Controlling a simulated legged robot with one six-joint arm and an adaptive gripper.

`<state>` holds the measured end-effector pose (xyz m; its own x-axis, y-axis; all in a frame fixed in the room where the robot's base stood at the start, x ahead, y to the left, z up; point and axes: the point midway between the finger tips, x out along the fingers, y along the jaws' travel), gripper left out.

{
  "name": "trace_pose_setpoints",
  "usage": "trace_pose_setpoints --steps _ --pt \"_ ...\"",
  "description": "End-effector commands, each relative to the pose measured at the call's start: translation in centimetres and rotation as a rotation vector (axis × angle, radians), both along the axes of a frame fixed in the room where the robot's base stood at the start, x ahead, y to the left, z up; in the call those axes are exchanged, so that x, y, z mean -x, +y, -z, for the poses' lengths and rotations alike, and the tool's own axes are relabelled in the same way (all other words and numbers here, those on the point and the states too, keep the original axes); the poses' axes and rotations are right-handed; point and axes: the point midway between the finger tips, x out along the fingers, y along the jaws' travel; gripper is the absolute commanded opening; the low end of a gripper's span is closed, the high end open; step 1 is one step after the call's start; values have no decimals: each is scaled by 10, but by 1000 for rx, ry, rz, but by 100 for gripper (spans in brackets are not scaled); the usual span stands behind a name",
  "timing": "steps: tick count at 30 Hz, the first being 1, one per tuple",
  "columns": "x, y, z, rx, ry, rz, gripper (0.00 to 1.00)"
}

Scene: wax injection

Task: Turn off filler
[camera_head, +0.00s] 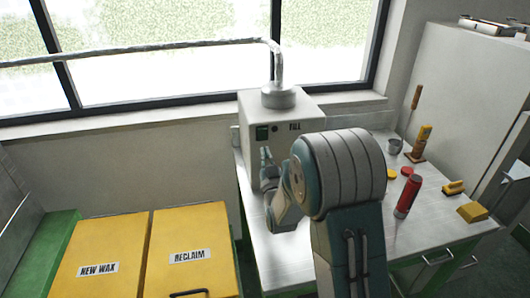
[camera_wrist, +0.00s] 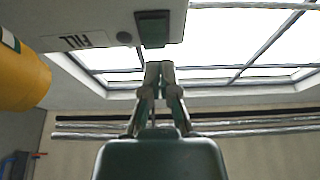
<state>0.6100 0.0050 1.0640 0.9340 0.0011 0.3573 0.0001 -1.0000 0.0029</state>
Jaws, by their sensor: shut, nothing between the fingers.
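The filler is a pale box (camera_head: 305,107) with a pipe on top, standing at the back of the steel table. In the head view my gripper (camera_head: 266,158) is in front of the filler, partly hidden by my arm.
The steel table (camera_head: 345,253) holds a red cylinder (camera_head: 408,196), yellow blocks (camera_head: 472,211) and a wooden-handled tool at the right. Yellow lids marked NEW WAX (camera_head: 98,255) and RECLAIM (camera_head: 190,240) lie at the left. A yellow-orange rounded thing (camera_wrist: 22,80) is at the wrist view's left.

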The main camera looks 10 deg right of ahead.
Motion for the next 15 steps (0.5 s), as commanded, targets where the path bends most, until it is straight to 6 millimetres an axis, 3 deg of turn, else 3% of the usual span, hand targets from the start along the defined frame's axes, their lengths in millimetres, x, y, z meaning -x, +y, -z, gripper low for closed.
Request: trace_pose_setpoints --steps 15 --pt "56 0 50 0 5 0 0"
